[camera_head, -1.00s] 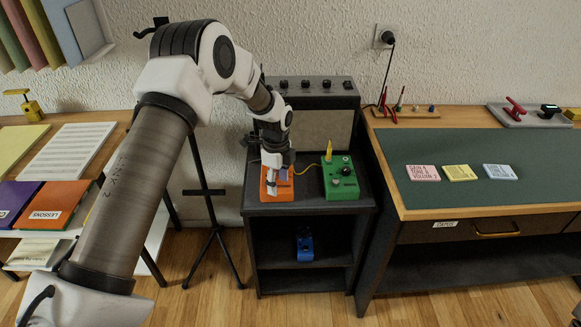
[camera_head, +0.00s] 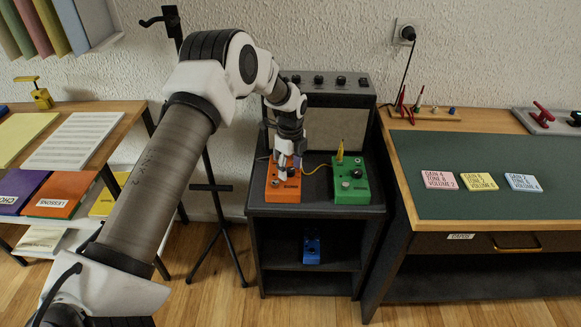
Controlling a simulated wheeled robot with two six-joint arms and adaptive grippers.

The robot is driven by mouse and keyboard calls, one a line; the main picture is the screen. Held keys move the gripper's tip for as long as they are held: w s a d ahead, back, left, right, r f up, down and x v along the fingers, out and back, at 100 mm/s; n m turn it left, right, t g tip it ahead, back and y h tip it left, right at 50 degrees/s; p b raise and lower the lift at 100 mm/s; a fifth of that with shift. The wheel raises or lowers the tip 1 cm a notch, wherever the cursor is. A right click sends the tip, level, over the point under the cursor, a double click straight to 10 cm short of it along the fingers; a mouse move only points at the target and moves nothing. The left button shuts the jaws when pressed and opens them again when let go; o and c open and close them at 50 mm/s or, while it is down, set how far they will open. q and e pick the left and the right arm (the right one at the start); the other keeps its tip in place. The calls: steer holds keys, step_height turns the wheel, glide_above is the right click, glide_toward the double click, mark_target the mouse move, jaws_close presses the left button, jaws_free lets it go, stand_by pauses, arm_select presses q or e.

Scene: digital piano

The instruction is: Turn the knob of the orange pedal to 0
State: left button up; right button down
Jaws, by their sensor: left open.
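The orange pedal (camera_head: 285,193) sits on top of the dark cabinet, left of the green pedal (camera_head: 352,186). My left gripper (camera_head: 283,172) points down over the upper part of the orange pedal, with its fingers apart. The fingers and wrist cover the pedal's knob area, so I cannot see where the knob points. I cannot tell whether the fingertips touch the pedal. My right gripper is not in view.
A yellow cable and plug (camera_head: 340,152) join the pedals. An amplifier (camera_head: 327,110) stands behind them. A blue pedal (camera_head: 312,247) is on the shelf below. Pink, yellow and blue cards (camera_head: 439,180) lie on the right desk. A thin stand (camera_head: 212,187) is left of the cabinet.

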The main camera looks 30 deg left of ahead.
arm_select(q)
jaws_close()
steer(key=shift+r, duration=0.1)
